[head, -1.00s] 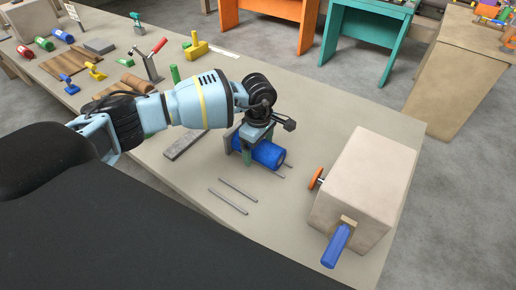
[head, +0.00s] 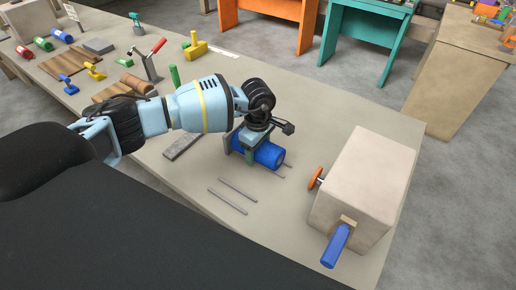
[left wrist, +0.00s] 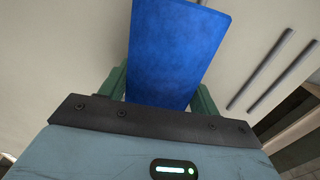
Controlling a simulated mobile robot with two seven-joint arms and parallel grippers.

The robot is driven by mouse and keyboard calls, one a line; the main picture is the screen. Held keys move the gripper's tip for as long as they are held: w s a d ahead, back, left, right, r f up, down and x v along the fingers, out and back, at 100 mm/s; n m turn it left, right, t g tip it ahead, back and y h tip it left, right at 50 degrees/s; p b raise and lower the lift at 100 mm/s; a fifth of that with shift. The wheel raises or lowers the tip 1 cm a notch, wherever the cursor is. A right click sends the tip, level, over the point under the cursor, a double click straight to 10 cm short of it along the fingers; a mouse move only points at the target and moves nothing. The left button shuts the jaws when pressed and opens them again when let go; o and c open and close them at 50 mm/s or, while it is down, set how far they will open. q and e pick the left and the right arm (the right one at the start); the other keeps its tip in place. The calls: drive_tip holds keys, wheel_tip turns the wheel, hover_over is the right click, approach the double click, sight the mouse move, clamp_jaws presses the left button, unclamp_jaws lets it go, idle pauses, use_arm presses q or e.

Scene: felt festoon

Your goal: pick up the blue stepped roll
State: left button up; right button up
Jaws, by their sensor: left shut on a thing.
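The blue stepped roll (head: 269,154) lies on its side on the workbench, right under my left gripper (head: 249,152). In the left wrist view the blue roll (left wrist: 175,50) fills the space between the two green fingers, with a finger on each side. My left gripper is shut on the roll from above. Whether the roll is lifted clear of the bench cannot be told. Its far end is partly hidden by the gripper. My right gripper is not in view.
Thin grey rods (head: 227,202) lie in front of the roll, and a flat grey bar (head: 184,144) lies to its left. A beige box (head: 368,187) with an orange knob (head: 315,179) and a blue handle (head: 337,245) stands to the right. Coloured tools stand further left.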

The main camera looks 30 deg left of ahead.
use_arm(q)
drive_tip(key=shift+s+d+r, duration=0.15)
drive_tip(key=shift+d+r, duration=0.15)
drive_tip(key=shift+r, duration=0.1)
drive_tip(key=s+d+r, duration=0.2)
drive_tip(key=d, duration=0.1)
drive_tip(key=s+d+r, duration=0.3)
drive_tip(key=d, duration=0.1)
drive_tip(key=s+d+r, duration=0.2)
drive_tip(key=s+d, duration=0.1)
drive_tip(key=shift+d+r+p, duration=0.15)
drive_tip(key=shift+d+p, duration=0.15)
drive_tip(key=shift+d, duration=0.1)
drive_tip(key=shift+c, duration=0.2)
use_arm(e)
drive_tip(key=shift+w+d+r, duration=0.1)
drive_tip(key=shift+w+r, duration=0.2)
